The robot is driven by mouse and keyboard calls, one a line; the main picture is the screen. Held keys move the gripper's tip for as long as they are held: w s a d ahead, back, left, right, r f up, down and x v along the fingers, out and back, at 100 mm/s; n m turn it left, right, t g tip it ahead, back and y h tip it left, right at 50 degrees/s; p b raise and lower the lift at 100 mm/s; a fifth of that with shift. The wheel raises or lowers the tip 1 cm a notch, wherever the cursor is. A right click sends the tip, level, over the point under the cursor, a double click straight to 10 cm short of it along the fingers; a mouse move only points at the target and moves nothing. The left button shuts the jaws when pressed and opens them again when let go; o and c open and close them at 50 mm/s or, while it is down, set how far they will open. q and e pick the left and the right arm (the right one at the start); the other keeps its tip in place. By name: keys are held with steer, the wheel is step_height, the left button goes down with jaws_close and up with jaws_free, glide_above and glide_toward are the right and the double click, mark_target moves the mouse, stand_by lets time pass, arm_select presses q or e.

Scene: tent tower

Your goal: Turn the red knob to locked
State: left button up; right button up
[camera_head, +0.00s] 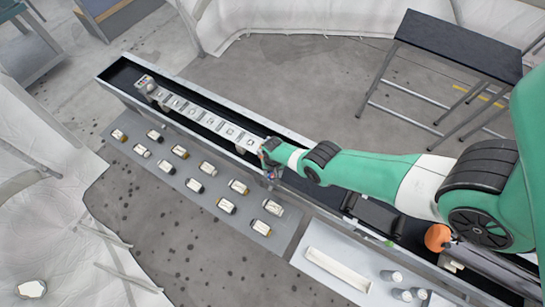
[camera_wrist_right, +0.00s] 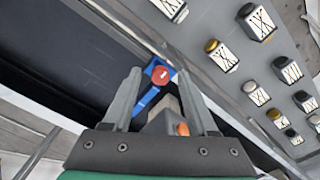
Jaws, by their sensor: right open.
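The red knob (camera_wrist_right: 160,75) sits on a blue bracket (camera_wrist_right: 146,100) in the right wrist view. Its face carries a small white mark, too small to read. My right gripper (camera_wrist_right: 159,90) is open, with one finger on each side of the knob; I cannot tell whether they touch it. In the head view my right gripper (camera_head: 268,156) is at the near end of the pale rail strip, and the knob is mostly hidden there. My left gripper is not in view.
A long dark trough (camera_head: 122,75) holds a pale strip of square plates (camera_head: 195,112). A grey panel (camera_head: 150,160) beside it carries several small labelled blocks. A dark-topped table (camera_head: 460,45) stands at the upper right. A white tray (camera_head: 335,270) lies at the lower right.

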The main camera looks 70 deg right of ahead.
jaws_close()
stand_by(0.5)
steer(key=m, duration=0.4)
steer(key=shift+m, duration=2.4)
jaws_free()
